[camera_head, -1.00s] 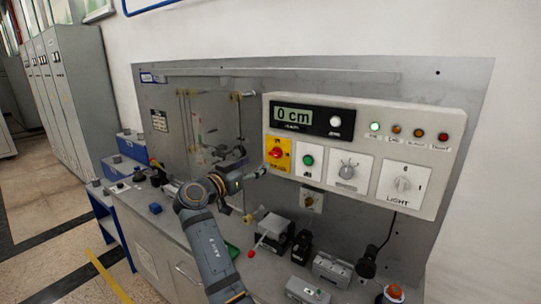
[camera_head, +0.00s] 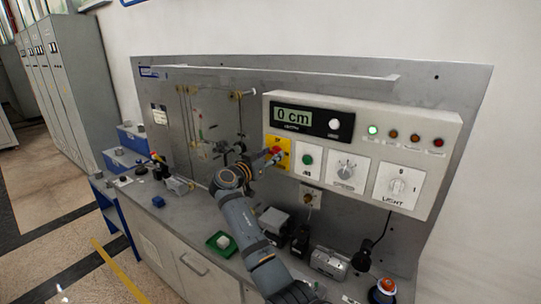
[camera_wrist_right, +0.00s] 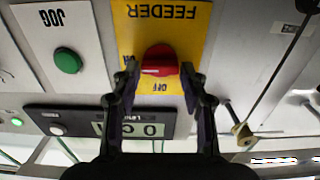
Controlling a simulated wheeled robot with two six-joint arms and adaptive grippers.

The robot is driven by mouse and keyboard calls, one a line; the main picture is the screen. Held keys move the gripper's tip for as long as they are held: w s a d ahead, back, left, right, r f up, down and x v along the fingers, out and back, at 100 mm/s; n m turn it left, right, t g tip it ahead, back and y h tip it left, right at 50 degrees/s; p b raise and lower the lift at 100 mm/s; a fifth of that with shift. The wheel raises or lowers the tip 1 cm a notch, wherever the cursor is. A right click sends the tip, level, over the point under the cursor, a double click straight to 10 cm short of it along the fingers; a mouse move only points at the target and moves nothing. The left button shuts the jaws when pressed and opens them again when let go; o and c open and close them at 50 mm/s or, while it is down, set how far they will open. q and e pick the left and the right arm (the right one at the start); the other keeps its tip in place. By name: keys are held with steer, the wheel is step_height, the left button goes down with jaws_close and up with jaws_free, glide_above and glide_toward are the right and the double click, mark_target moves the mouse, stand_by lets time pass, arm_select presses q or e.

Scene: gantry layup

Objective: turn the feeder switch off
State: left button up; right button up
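The feeder switch is a red knob (camera_wrist_right: 160,62) on a yellow plate (camera_wrist_right: 190,35) marked FEEDER and OFF, upside down in the wrist view. In the head view the yellow plate (camera_head: 284,144) is at the left end of the control panel, with the knob partly hidden by my gripper. My right gripper (camera_head: 270,160) is right in front of the knob. In the wrist view its two fingers (camera_wrist_right: 159,76) are apart, one on each side of the knob, with a narrow gap seeming to show on each side. My left gripper is not in view.
The panel (camera_head: 449,150) also has a display reading 0 cm (camera_head: 297,116), a green JOG button (camera_head: 308,160), a grey dial (camera_head: 346,167) and a LIGHT switch (camera_head: 398,185). A green indicator (camera_head: 373,130) is lit. Below, a green tray (camera_head: 220,243) and several devices stand on the bench.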

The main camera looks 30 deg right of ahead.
steer(key=c, duration=0.6)
steer(key=shift+f+n+b, duration=0.15)
steer(key=shift+n+b, duration=0.5)
steer(key=shift+n, duration=0.05)
steer(key=shift+n+b, duration=0.75)
steer(key=shift+n, duration=0.45)
steer(key=n, duration=0.3)
steer(key=shift+w+n+b, duration=0.1)
steer(key=shift+n+b, duration=0.3)
steer(key=n, duration=0.4)
steer(key=shift+a+p, duration=0.1)
steer(key=shift+p, duration=0.2)
steer(key=n+p, duration=0.1)
steer(key=n, duration=0.2)
steer(key=shift+w, duration=0.1)
steer(key=shift+n+p, duration=0.65)
steer(key=shift+n, duration=0.95)
steer(key=shift+f+n, duration=0.15)
steer(key=shift+n, duration=0.15)
